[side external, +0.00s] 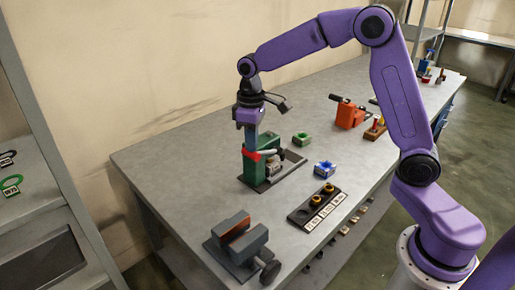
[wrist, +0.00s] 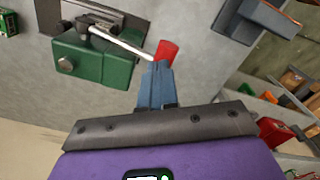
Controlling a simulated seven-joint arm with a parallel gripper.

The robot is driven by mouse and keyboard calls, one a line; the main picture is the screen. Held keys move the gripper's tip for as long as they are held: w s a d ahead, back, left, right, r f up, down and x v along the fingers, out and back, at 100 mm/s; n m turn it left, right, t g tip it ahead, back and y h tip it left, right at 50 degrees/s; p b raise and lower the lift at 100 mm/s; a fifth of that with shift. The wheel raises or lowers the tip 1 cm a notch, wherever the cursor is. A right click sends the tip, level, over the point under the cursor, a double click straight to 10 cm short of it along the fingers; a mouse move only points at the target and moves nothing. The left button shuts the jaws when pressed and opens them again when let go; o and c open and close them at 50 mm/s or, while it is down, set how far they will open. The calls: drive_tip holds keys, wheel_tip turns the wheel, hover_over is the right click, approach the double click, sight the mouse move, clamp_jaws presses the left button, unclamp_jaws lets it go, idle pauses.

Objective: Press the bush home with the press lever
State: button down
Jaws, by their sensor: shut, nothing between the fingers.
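The green press (side external: 259,160) stands upright on a dark base plate at mid-bench; its green body (wrist: 95,60) also fills the upper left of the wrist view. Its pale metal lever (wrist: 122,40) ends in a red knob (wrist: 166,50), which shows as red beside the press in the side view (side external: 251,154). My gripper (side external: 251,148) points down, shut and empty, above the knob. In the wrist view its blue fingertips (wrist: 158,68) overlap the knob's lower edge; I cannot tell whether they touch. A grey block (side external: 273,168) sits under the press head. I cannot make out a bush there.
A black labelled tray (side external: 300,215) holds two brass rings (side external: 316,201). A grey vise (side external: 240,247) stands in front, an orange-red device (side external: 350,114) behind right. The bench's left part is clear.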

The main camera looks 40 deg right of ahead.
sight(248, 155)
drive_tip(key=shift+f, duration=0.2)
drive_tip(key=shift+a+f, duration=0.1)
drive_tip(key=shift+f, duration=0.6)
drive_tip(key=shift+a+f, duration=0.35)
drive_tip(key=shift+f, duration=0.5)
drive_tip(key=shift+a+f, duration=0.25)
drive_tip(key=shift+f, duration=0.4)
